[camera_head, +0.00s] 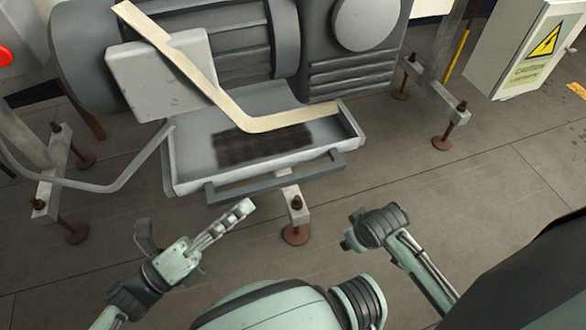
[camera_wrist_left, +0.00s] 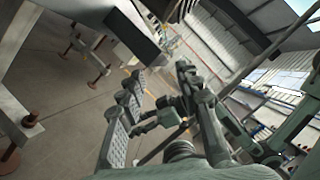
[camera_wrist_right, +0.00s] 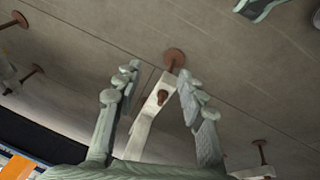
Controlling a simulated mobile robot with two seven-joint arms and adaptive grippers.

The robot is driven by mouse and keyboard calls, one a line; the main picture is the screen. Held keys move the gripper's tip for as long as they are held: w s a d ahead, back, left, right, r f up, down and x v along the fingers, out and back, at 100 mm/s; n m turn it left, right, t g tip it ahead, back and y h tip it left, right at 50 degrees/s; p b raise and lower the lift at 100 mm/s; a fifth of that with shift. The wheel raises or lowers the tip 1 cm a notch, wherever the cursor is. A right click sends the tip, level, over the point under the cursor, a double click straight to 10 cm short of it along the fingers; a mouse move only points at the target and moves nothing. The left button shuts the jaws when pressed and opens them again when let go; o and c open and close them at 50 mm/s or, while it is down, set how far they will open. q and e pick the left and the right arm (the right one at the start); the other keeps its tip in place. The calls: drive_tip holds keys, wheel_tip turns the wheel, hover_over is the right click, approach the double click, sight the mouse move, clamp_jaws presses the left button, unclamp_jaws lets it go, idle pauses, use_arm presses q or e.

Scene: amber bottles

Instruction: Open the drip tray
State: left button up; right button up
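The drip tray (camera_head: 185,178) is a shallow grey metal pan under the machine in the head view, with dark mesh in its floor. Its dark handle bar (camera_head: 275,178) runs along the front edge. My left gripper (camera_head: 196,217) is below the tray's front left, with its fingers spread and empty, apart from the handle. The left fingers also show spread in the left wrist view (camera_wrist_left: 158,78). My right gripper (camera_head: 352,240) is below and right of the handle, its fingers mostly hidden there. The right wrist view shows its fingers (camera_wrist_right: 158,75) apart with nothing gripped.
A beige bent strip (camera_head: 290,119) crosses the tray. A metal leg with a rusty foot (camera_head: 296,235) stands under its front, between my grippers. A curved grey pipe (camera_head: 100,187) is at left. A warning-labelled box (camera_head: 520,50) is at right.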

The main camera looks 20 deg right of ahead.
sight(274, 181)
use_arm(q)
drive_tip(key=p+x, duration=0.1)
drive_tip(key=x, duration=0.6)
drive_tip(key=shift+w+d+r, duration=0.1)
drive_tip(key=shift+d, duration=0.4)
use_arm(e)
drive_tip(key=f, duration=0.3)
drive_tip(key=shift+w+a, duration=0.3)
drive_tip(key=shift+w, duration=0.05)
use_arm(q)
clamp_jaws()
use_arm(e)
drive_tip(key=shift+s+d, duration=0.2)
drive_tip(key=shift+s, duration=0.05)
